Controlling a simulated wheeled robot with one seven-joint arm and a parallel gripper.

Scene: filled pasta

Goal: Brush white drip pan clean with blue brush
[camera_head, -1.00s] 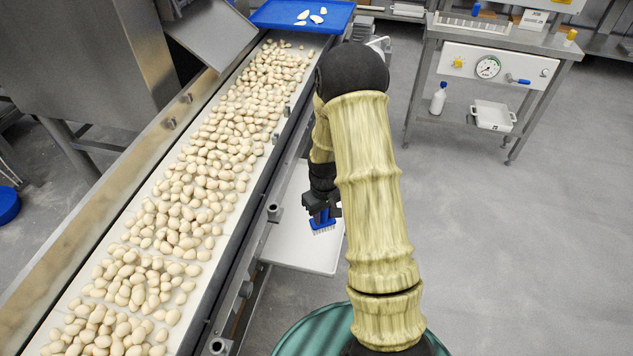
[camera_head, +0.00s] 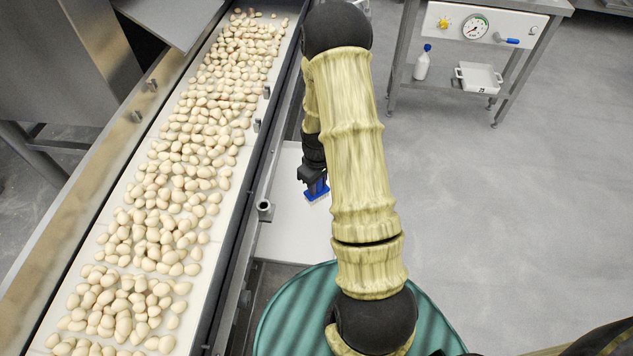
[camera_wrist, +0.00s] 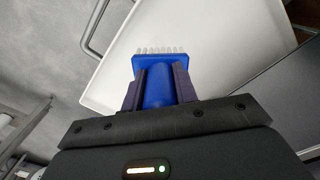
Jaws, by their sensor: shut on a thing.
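The blue brush (camera_head: 316,190) is held in my gripper (camera_head: 313,177), bristles pointing down, above the white drip pan (camera_head: 290,222). In the wrist view my gripper (camera_wrist: 158,92) is shut on the handle of the blue brush (camera_wrist: 160,64), and its pale bristles show over the white surface of the pan (camera_wrist: 215,45). I cannot tell whether the bristles touch the pan. The pan sits beside and below the conveyor. My arm hides its right part in the head view. No clear residue shows on the visible pan surface.
The conveyor (camera_head: 165,215) carries many pale filled pasta pieces along the pan's left side. A steel bench (camera_head: 480,25) stands at the back right, with a white bottle (camera_head: 422,63) and a white tub (camera_head: 479,77) on its lower shelf. Open floor lies to the right.

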